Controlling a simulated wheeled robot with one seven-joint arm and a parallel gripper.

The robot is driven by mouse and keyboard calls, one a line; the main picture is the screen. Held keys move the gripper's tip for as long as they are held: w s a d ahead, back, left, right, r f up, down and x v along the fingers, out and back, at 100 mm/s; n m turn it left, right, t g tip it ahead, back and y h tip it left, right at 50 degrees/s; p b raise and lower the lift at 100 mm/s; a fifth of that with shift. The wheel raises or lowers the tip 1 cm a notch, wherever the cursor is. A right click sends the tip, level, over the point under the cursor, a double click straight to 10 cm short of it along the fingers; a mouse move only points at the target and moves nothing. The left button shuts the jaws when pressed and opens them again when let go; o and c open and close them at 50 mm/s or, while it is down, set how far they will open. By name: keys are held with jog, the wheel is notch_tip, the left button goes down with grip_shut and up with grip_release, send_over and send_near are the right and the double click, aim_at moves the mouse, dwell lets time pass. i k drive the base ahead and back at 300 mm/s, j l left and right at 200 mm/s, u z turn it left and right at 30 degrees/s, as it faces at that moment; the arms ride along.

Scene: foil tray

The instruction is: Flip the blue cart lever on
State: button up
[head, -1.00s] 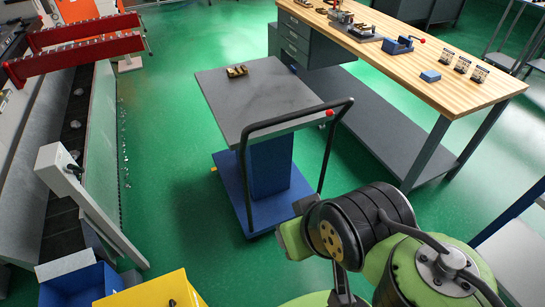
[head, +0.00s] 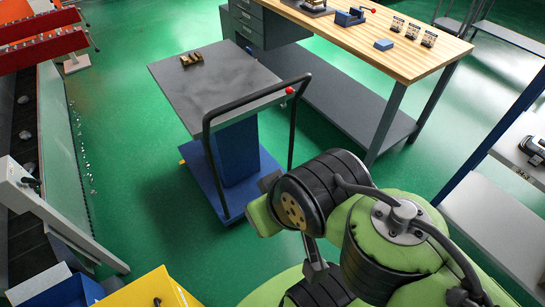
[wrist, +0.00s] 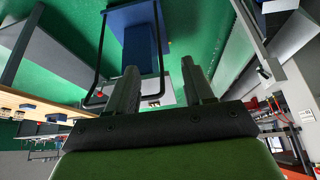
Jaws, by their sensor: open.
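The blue cart stands ahead of me, with a grey top (head: 215,85), a blue column and base (head: 232,165) and a black push handle (head: 206,160) on its near side. A red knob (head: 289,90), seemingly the lever's end, sits by the handle's upper right corner. A red knob also shows in the wrist view (wrist: 101,94), left of the fingers. My gripper (wrist: 160,66) is open and empty in the wrist view, its two fingers apart with the cart beyond them. In the head view my wrist hides most of it. The lever's shaft is too small to read.
A wooden workbench (head: 425,62) with a grey lower shelf stands right of the cart. A grey shelf unit (head: 490,215) is at the right. A yellow bin (head: 150,290) and a blue bin (head: 75,292) are at the lower left. Green floor (head: 130,190) is clear around the cart.

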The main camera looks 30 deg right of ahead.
aim_at(288, 90)
jog(key=i+l, duration=0.35)
jog(key=i, duration=0.2)
jog(key=i+l, duration=0.35)
jog(key=i, duration=0.2)
